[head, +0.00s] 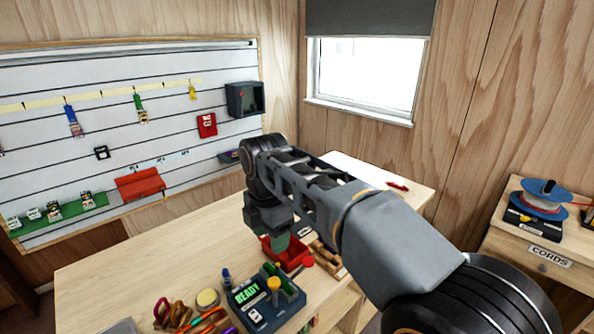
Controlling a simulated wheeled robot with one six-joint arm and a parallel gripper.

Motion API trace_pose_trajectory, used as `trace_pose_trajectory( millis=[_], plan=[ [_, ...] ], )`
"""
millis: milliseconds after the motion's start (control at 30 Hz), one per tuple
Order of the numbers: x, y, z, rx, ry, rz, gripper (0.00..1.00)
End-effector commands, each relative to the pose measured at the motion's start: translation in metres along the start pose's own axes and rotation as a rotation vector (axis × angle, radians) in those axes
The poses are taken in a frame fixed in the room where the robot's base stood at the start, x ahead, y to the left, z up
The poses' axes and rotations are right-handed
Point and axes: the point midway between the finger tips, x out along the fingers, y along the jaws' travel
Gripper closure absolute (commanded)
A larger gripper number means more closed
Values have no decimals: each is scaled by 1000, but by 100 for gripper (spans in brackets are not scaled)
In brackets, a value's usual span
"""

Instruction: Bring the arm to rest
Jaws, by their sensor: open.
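My arm reaches from the lower right over the wooden bench (110,270) in the head view. My gripper (278,238) hangs at its far end, pointing down over the bench beside a red tray (272,257). The sides of its jaws overlap from this angle, so the gap is hard to see. No held thing shows in it. The forearm hides part of the bench behind it.
A device reading READY (248,292), a marker (226,278) and several coloured tools (190,318) crowd the front of the bench. A slatted wall board (60,130) stands behind. A spool (545,195) sits on the CORDS cabinet (535,240) at right. The bench's left part is clear.

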Motion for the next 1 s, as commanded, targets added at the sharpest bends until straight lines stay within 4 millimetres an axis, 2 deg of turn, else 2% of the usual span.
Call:
trace_pose_trajectory(
  millis=[133,267,367,467,533,633,700,800,900,1000],
  plan=[
    [5,7,1,218,-2,37,41],
    [35,-1,2,578,6,50,41],
    [51,-28,19,946,23,90,41],
    [63,-69,44,1346,56,147,41],
    [72,-106,61,1631,89,195,41],
    [85,-156,79,1954,136,263,41],
    [92,-186,86,2102,160,306,41],
    [99,-218,92,2213,173,356,41],
    [99,-241,96,2273,176,397,41],
    [91,-251,102,2313,185,447,41]
  ],
)
